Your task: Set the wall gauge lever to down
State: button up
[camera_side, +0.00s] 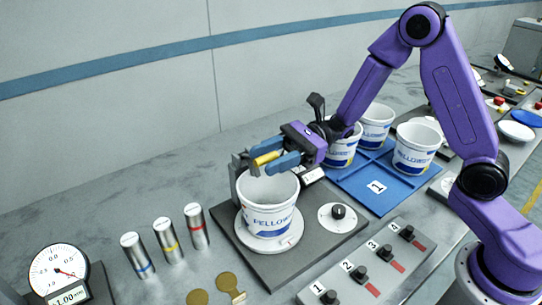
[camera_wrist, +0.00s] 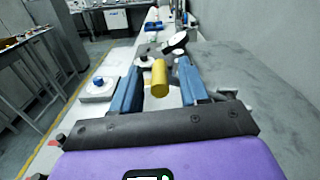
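A yellow cylindrical handle (camera_side: 266,158) sits at the grey upright stand (camera_side: 240,165) behind the front tub; which lever it belongs to is not labelled. My gripper (camera_side: 274,155) is above the tub's rear rim with its blue fingers on either side of the handle. In the wrist view the yellow handle (camera_wrist: 160,78) lies between the spread fingers, with gaps visible on both sides. The white PELLOW-marked tub (camera_side: 268,205) stands upright on a round white plate (camera_side: 270,232). A dial gauge (camera_side: 58,272) with a display reading 1.00 mm stands at the far left.
Three labelled cylinders (camera_side: 167,240) stand left of the tub. A numbered switch panel (camera_side: 368,265) and a black knob (camera_side: 338,211) are to the right. More tubs (camera_side: 415,146) stand on a blue tray (camera_side: 355,182). The wall runs behind the bench.

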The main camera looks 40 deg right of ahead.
grip_shut()
jog(key=shift+s+f+n, duration=0.25)
jog(key=shift+f+n, duration=0.35)
jog(key=shift+n, duration=0.1)
jog(key=shift+s+f, duration=0.2)
jog(key=shift+f, duration=0.5)
jog(key=shift+d, duration=0.1)
jog(key=shift+o, duration=0.2)
grip_release()
jog(key=d, duration=1.7)
jog(key=shift+d, duration=0.2)
